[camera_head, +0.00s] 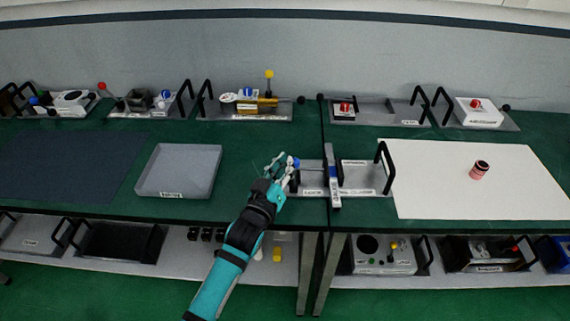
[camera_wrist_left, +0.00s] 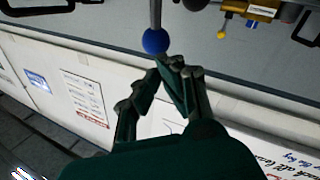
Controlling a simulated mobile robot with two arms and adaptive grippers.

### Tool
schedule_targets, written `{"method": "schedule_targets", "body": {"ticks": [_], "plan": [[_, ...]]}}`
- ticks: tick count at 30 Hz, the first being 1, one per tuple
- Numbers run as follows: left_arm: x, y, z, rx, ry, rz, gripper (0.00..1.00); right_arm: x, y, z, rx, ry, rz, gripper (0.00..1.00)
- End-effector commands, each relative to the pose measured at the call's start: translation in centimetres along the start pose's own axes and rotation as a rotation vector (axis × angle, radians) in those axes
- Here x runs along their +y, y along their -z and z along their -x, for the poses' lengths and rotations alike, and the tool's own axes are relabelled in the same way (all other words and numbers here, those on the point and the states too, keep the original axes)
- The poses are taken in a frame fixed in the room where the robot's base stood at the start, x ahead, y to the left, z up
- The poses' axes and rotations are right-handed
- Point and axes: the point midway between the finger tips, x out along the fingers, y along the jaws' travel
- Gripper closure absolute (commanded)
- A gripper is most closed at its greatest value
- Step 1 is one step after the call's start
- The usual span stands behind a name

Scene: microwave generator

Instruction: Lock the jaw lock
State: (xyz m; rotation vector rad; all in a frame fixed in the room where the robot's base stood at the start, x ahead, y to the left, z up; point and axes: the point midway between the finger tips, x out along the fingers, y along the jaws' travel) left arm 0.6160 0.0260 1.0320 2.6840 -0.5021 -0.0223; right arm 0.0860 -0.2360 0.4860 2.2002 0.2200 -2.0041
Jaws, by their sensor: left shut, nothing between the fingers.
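The jaw lock (camera_head: 333,180) sits on a grey tray with black handles at the middle of the bench, across the seam between the two tables. A blue and white upright bar stands at its centre, and a label on the left part reads like "LOCK". A blue ball knob (camera_head: 294,162) is at its left end. In the left wrist view the blue ball (camera_wrist_left: 155,41) is on the end of a grey rod, just beyond my fingertips. My left gripper (camera_head: 277,170) is shut and empty, close beside the knob; I cannot tell whether they touch. My right gripper is not in view.
A grey bin (camera_head: 180,171) stands left of my arm. A white mat (camera_head: 440,205) with a small red-topped jar (camera_head: 479,170) lies right of the lock. Several handled trays with devices line the back edge. The green bench between bin and lock is mostly clear.

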Motion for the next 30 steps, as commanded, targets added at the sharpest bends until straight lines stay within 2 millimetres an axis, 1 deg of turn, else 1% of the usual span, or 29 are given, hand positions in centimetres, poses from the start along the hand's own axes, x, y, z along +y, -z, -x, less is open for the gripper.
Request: {"method": "schedule_targets", "body": {"ticks": [2, 7, 10, 15, 23, 26, 30], "plan": [[0.0, 0.1, -0.1, -0.003, 0.001, 0.001, 1.00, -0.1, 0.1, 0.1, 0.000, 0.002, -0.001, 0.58], [0.0, 0.3, -1.4, -0.068, 0.031, 0.032, 1.00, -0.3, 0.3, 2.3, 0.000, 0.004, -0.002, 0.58], [-0.2, 0.1, -1.8, -0.105, 0.048, 0.047, 1.00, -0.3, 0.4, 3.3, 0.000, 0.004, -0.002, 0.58], [-0.5, -0.3, -1.9, -0.128, 0.059, 0.058, 1.00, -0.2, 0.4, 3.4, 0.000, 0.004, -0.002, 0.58], [-0.5, -0.4, -1.9, -0.127, 0.058, 0.058, 1.00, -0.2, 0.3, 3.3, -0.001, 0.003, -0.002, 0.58], [-0.5, -0.1, -1.9, -0.127, 0.058, 0.057, 1.00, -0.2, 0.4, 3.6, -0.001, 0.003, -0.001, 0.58], [-0.2, 1.4, -2.1, -0.125, 0.058, 0.057, 1.00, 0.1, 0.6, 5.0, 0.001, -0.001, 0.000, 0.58]]}}
